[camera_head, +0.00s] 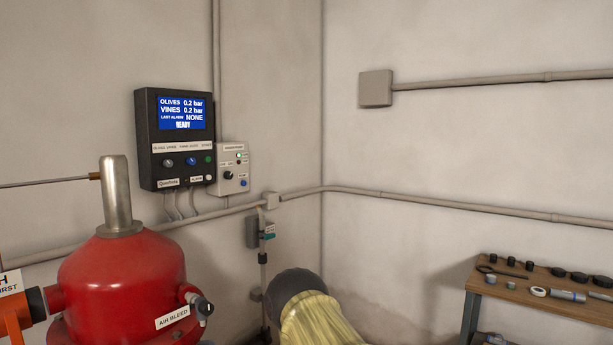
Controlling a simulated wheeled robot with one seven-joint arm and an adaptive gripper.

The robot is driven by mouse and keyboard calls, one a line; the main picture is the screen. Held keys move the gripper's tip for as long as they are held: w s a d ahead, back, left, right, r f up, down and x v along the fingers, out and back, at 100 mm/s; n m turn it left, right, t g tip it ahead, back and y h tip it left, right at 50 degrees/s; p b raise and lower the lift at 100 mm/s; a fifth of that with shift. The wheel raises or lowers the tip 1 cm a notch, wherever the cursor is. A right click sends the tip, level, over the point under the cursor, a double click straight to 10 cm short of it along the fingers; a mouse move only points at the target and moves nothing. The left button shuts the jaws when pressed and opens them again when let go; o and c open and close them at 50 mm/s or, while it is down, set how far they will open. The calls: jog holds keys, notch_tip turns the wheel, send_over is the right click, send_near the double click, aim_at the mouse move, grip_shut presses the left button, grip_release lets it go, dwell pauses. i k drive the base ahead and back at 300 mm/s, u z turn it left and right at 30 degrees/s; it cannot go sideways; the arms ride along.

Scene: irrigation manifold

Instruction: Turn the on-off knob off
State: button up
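A black controller panel (146,142) hangs on the left wall. Its blue screen (182,114) reads olives 0.2 bar, vines 0.2 bar, last alarm none, ready. Right of the panel is a small light grey box (238,150) with a black knob (228,175), a lit green spot (239,156) and a blue button (243,183). The small labels are too blurred to tell which knob is the on-off one or its position. My gripper is not in view.
A red tank (125,280) marked air bleed stands at the lower left. An orange part (12,315) is beside it. A dark rounded thing with yellow fabric (315,320) is at bottom centre. A wooden bench (540,290) with tools stands right. Conduits cross both walls.

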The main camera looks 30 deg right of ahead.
aim_at(228, 175)
jog(key=z, duration=0.2)
jog(key=k, duration=0.35)
jog(key=z, duration=1.6)
jog(key=i, duration=1.5)
jog(key=u, duration=0.95)
jog(key=i, duration=0.85)
jog(key=u, duration=0.95)
